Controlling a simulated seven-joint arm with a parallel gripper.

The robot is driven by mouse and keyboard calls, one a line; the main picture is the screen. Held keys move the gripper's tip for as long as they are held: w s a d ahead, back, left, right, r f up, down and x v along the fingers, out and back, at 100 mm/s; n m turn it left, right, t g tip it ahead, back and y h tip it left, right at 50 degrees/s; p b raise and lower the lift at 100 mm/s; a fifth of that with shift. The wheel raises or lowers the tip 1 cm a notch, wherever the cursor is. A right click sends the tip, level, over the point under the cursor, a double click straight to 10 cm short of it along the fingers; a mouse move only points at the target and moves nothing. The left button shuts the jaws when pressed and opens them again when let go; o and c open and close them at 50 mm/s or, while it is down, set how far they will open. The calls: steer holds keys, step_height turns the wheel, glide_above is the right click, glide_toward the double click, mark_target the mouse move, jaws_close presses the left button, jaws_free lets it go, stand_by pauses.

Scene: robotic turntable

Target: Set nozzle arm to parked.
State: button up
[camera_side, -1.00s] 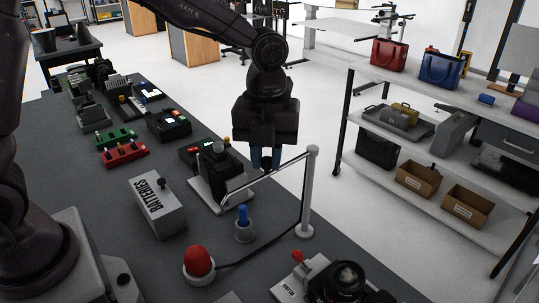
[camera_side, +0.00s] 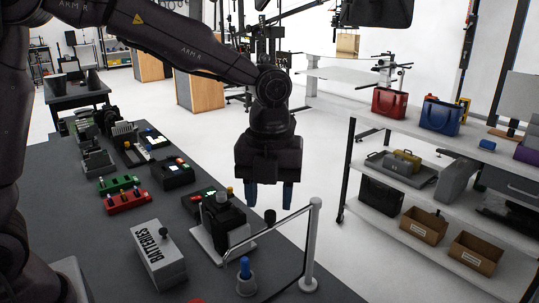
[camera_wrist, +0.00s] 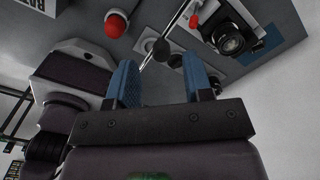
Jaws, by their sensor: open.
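The nozzle arm appears to be the thin pale rod (camera_side: 292,215) on top of a white post (camera_side: 309,250). It reaches left and toward the camera, its far end near a black unit on a white base (camera_side: 222,222). A dark knob (camera_side: 270,216) stands on the rod. My gripper (camera_side: 269,195) is open and empty, fingers pointing down just above the knob, apart from it. In the wrist view my gripper (camera_wrist: 161,82) shows two blue fingers spread wide, with the knob (camera_wrist: 161,49) and rod (camera_wrist: 178,20) beyond them. No parked mark is readable.
A blue peg in a grey holder (camera_side: 245,275) stands below the rod. A BATTERIES box (camera_side: 158,252) is to the left. A red dome (camera_wrist: 115,24) and a camera-like device (camera_wrist: 231,38) show in the wrist view. Shelves (camera_side: 440,185) stand at right.

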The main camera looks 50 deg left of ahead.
mark_target(271, 211)
step_height(271, 211, up, 10)
steer(key=shift+r, duration=0.15)
stand_by(0.5)
steer(key=s+a+f+n+t, duration=0.1)
steer(key=s+a+n, duration=0.4)
steer(key=n, duration=0.8)
steer(key=s+a+f+n+t, duration=0.1)
steer(key=s+a+n+t, duration=0.3)
steer(key=s+n, duration=0.8)
steer(key=shift+a+f+n+t, duration=0.3)
steer(key=shift+a+n, duration=0.15)
steer(key=shift+n, duration=0.65)
